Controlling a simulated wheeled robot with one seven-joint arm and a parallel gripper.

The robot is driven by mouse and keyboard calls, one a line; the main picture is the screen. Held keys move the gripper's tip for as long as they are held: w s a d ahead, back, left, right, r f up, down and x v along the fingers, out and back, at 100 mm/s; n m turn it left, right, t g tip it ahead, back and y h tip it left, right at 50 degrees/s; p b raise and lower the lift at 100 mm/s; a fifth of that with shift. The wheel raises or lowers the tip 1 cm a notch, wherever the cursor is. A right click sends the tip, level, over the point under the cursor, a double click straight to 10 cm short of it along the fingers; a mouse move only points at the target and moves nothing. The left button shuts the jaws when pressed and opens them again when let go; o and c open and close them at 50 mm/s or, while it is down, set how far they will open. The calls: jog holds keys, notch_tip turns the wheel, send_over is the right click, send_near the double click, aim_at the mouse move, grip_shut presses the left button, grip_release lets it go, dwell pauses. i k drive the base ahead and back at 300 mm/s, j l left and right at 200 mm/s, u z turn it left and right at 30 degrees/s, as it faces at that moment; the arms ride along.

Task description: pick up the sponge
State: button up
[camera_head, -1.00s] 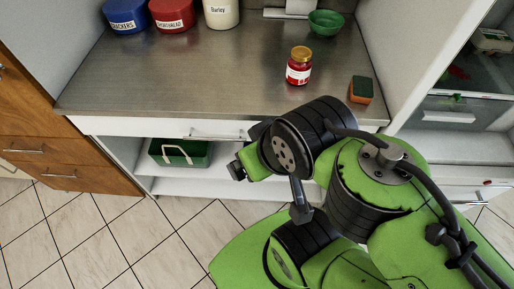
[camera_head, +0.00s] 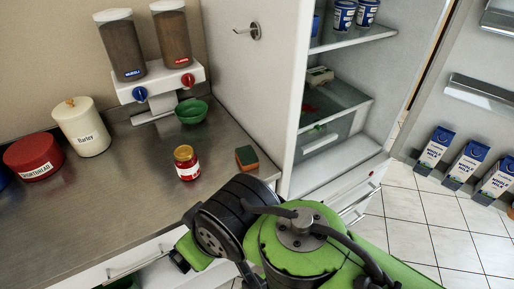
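The sponge (camera_head: 247,158) is a small block, orange with a green face. It stands on the metal counter (camera_head: 120,212) near its right end, close to the white side panel of the fridge. My green and black arm is in the lower middle of the view, in front of the counter and below the sponge. My gripper's fingers cannot be made out, so its opening is hidden. Nothing touches the sponge.
A red-labelled jar (camera_head: 187,163) stands left of the sponge, with a green bowl (camera_head: 191,111) behind. A cereal dispenser (camera_head: 158,85), a Barley canister (camera_head: 81,127) and a red canister (camera_head: 33,157) stand further back and left. The open fridge (camera_head: 340,110) is at right, milk cartons (camera_head: 434,150) beyond.

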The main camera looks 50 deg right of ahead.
aim_at(247, 159)
jog(key=z, duration=1.4)
